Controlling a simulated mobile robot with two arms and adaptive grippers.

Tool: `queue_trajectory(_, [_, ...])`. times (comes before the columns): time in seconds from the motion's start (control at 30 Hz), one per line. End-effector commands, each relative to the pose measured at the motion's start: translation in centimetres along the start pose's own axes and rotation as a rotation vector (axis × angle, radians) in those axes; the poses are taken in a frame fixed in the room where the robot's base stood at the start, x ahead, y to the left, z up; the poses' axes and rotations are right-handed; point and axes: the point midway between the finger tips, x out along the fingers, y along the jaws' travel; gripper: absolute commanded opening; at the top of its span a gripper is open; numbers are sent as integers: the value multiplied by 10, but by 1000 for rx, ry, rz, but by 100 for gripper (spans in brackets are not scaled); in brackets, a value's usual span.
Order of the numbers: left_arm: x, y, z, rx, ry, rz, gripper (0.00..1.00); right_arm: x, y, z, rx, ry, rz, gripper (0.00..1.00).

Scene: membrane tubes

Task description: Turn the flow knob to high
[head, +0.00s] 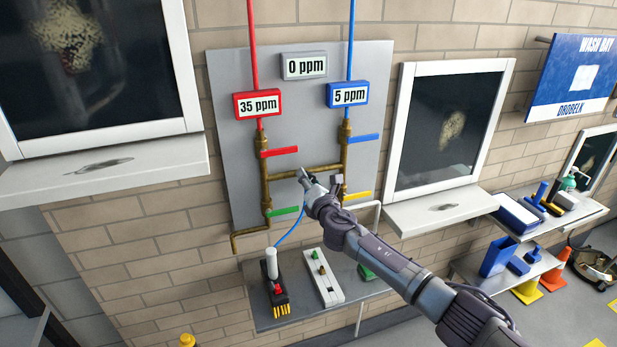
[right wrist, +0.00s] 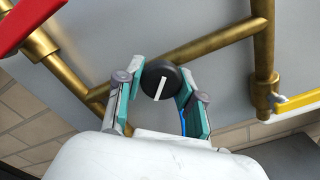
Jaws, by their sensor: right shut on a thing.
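The flow knob (right wrist: 161,79) is a black round knob with a white pointer line, seen in the right wrist view. The line stands nearly upright there, leaning slightly. My right gripper (right wrist: 158,88) has its two teal-padded fingers on either side of the knob, shut on it. In the head view my right gripper (head: 303,174) reaches the brass pipes on the grey wall panel (head: 229,85) and hides the knob. No high or low marking on the knob can be read. My left gripper is in neither view.
A red display (head: 258,104) reads 35 ppm, a blue one (head: 348,93) 5 ppm, and a grey one (head: 304,65) 0 ppm. Red (head: 280,152), blue (head: 364,138), green (head: 283,211) and yellow (head: 357,195) valve levers sit close around the gripper. A shelf (head: 262,322) with tools stands below.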

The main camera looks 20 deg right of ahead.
Motion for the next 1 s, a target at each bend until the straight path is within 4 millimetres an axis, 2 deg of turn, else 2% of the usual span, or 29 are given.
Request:
queue_trajectory(0.4, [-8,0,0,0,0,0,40,-1,-2,-2,-203,5,-2,3])
queue_trajectory(0.97, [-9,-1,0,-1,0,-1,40,-1,-3,-3,-237,5,-2,3])
queue_trajectory(1.0, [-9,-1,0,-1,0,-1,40,-1,-3,-3,-237,6,-2,40])
